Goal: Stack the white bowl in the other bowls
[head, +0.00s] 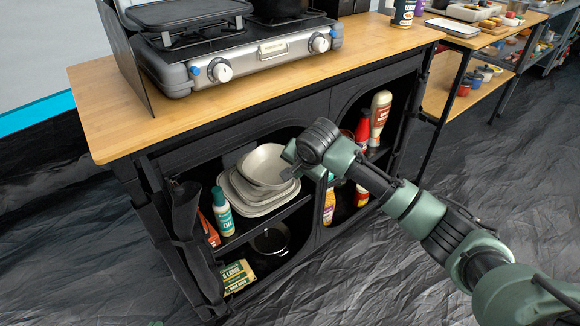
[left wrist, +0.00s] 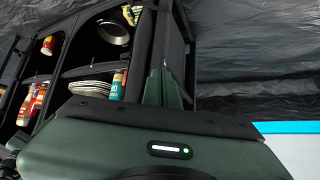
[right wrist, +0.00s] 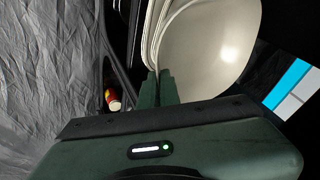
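The white bowl (head: 265,163) is tilted above a stack of pale plates (head: 240,203) on the cabinet's upper left shelf. In the right wrist view the bowl (right wrist: 215,45) fills the upper right, with the plate edges (right wrist: 155,25) beside it. My right gripper (right wrist: 158,75) has its fingers nearly together at the bowl's rim and appears shut on it. A shiny round bowl or pan (head: 270,240) sits on the shelf below; it also shows in the left wrist view (left wrist: 113,32). My left gripper (left wrist: 165,75) looks shut and empty, outside the head view.
An oil bottle (head: 222,212) stands left of the plates. A box (head: 238,275) is on the lower shelf. Sauce bottles (head: 380,115) fill the right compartment. The dark cabinet post (head: 320,205) divides the openings. A stove (head: 240,55) stands on the wooden top (head: 110,115).

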